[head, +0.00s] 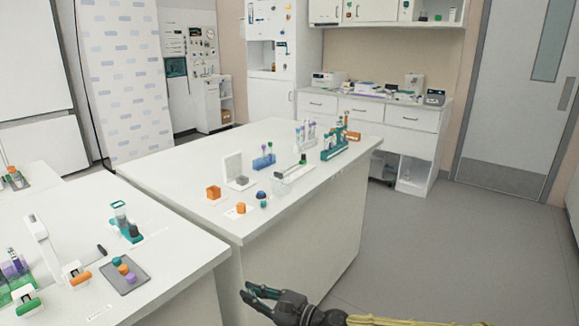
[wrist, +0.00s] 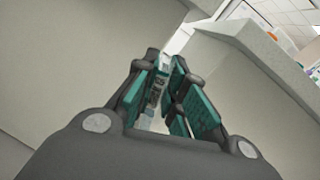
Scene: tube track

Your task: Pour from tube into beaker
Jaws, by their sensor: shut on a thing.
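My gripper (head: 252,291) is low in front of the near side of the middle bench, in open air beside its side panel. In the wrist view my gripper (wrist: 165,85) has its teal pads closed around a clear tube (wrist: 156,92) with dark printed marks. The tube is partly hidden by the fingers, and I cannot make it out in the head view.
A nearer bench (head: 160,240) stands at left with a grey tray (head: 125,275). The floor (head: 450,240) at right is clear.

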